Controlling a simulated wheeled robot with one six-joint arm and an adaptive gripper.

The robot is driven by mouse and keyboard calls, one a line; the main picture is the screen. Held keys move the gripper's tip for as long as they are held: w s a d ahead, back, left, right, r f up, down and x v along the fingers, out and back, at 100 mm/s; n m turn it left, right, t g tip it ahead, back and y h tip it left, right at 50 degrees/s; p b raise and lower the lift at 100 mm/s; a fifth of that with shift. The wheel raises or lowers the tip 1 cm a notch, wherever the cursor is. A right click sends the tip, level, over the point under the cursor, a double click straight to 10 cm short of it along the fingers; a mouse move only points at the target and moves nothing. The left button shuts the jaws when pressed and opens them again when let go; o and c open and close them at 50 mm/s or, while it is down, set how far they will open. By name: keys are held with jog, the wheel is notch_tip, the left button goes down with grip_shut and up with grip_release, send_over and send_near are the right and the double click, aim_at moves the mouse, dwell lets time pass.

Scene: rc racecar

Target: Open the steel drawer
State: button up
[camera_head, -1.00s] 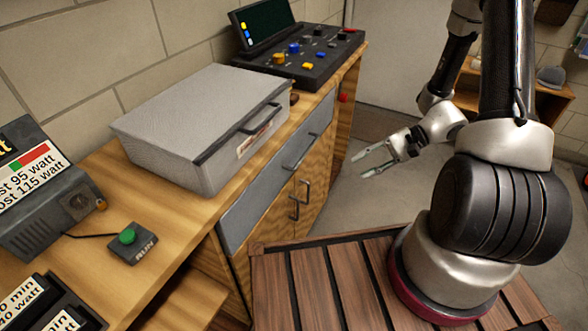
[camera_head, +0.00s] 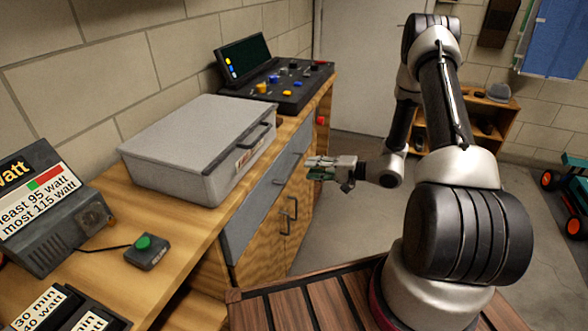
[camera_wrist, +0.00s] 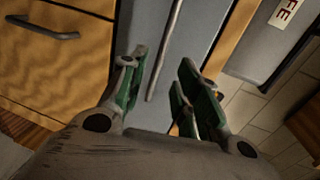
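The steel drawer (camera_head: 242,219) is the grey front below the worktop in the head view, and it looks flush with the cabinet. Its bar handle (camera_head: 281,172) is partly hidden behind my gripper in that view. My gripper (camera_head: 312,167) is in front of the drawer, near the handle. In the wrist view, the drawer front (camera_wrist: 152,28) is grey, and the long handle (camera_wrist: 166,50) shows between my open fingers (camera_wrist: 163,85). The fingers look apart from the handle, with nothing held. The exact distance is hard to tell.
A grey metal box (camera_head: 195,145) sits on the wooden worktop (camera_head: 130,205) above the drawer. A control panel (camera_head: 275,95) stands behind it, and a green button box (camera_head: 147,252) in front. Cabinet doors with handles (camera_head: 290,215) are below. The floor (camera_head: 345,215) right of the cabinet is free.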

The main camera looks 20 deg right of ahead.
aim_at(295, 166)
jog(key=x, duration=0.7)
grip_shut()
